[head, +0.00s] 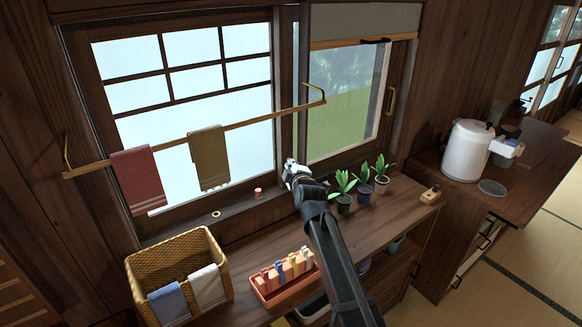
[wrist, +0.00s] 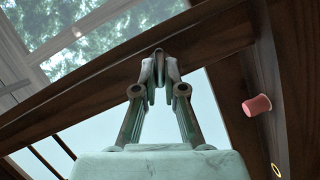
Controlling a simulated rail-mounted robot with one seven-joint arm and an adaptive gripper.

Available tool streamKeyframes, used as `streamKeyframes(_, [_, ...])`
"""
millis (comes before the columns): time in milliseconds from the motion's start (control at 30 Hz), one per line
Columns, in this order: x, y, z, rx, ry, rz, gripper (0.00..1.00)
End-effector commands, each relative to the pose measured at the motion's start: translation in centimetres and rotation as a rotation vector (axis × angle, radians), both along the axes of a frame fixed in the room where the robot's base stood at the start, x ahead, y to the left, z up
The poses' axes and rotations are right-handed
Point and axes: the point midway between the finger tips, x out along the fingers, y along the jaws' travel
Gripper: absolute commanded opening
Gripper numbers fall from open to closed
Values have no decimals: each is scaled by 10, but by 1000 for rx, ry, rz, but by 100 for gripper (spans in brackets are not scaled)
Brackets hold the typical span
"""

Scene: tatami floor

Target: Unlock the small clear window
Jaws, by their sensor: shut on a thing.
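The small clear window (head: 345,95) is on the right, with greenery behind its pane and a blind over its top. A brass handle (head: 391,100) is on its right frame. My gripper (head: 290,170) is at the lower frame where the frosted and clear windows meet. In the wrist view, my gripper (wrist: 160,55) has its fingertips together in front of a dark wooden frame bar (wrist: 220,33). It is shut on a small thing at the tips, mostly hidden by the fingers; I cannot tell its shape. No lock can be made out clearly.
A rail (head: 245,120) with two towels crosses above. A pink cup-like piece (head: 258,193) and a ring (head: 216,213) lie on the sill, left of my gripper. Potted plants (head: 363,188) stand close on the right. A basket (head: 195,246) and a peg tray (head: 288,288) are on the counter.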

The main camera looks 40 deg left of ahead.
Motion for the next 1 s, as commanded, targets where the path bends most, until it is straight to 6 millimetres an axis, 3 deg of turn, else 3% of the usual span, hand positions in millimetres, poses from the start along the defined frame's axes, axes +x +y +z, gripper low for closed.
streamKeyframes(267, [2, 0, -2, 35, 112, -1, 0])
streamKeyframes(1000, [7, -1, 4, 205, 714, 0, 0])
